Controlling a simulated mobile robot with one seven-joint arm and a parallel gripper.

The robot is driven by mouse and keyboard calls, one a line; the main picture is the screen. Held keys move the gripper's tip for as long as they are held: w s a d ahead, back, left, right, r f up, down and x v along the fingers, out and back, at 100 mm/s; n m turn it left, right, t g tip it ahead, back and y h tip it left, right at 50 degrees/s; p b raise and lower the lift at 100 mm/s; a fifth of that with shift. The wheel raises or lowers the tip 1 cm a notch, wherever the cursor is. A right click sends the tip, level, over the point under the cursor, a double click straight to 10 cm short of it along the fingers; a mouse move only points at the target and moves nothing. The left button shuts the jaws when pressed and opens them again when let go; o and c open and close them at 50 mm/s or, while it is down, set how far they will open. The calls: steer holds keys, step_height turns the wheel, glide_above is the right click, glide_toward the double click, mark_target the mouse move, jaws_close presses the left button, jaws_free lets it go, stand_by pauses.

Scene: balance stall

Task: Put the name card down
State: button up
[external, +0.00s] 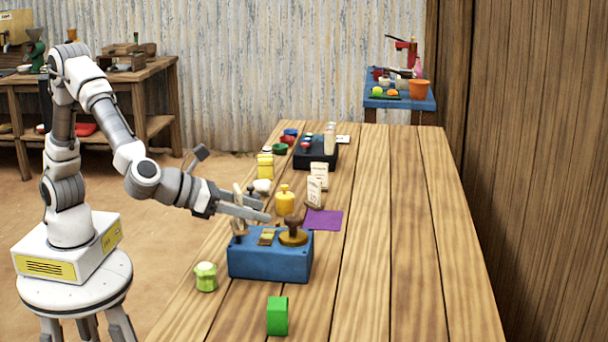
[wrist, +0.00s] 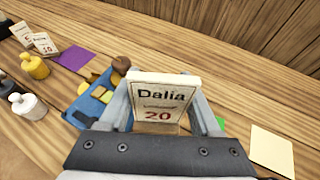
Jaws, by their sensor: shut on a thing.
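My gripper (wrist: 160,118) is shut on a white name card (wrist: 160,98) reading "Dalia" and "20", upright between the fingers in the wrist view. In the external view my gripper (external: 245,206) is over the left part of the blue box (external: 270,262), and the card (external: 238,192) shows nearly edge-on between the fingers. I cannot tell whether its foot touches anything. Two other name cards stand farther back, the nearer (external: 313,191) by the purple mat (external: 324,220) and the other (external: 319,172) behind it.
A brass and wood knob (external: 292,235) rises from the blue box. A yellow weight (external: 285,203) stands behind it. A green jar (external: 206,277) and green block (external: 277,316) stand at the front. A pale square (wrist: 272,150) lies at right in the wrist view. The table's right side is clear.

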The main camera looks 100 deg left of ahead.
steer(key=w+a+n+g+y, duration=0.1)
steer(key=w+a+n+y, duration=0.3)
steer(key=a, duration=0.9)
steer(key=g+b, duration=0.2)
steer(key=b, duration=0.3)
glide_above(317, 224)
step_height(317, 224, down, 12)
steer(key=shift+f+b, duration=0.65)
steer(key=shift+f, duration=1.3)
steer(key=shift+f, duration=0.1)
steer(key=shift+a+f+b, duration=0.1)
steer(key=shift+f+b, duration=0.05)
steer(key=shift+b, duration=0.15)
steer(key=o, duration=1.4)
steer(key=shift+c, duration=0.2)
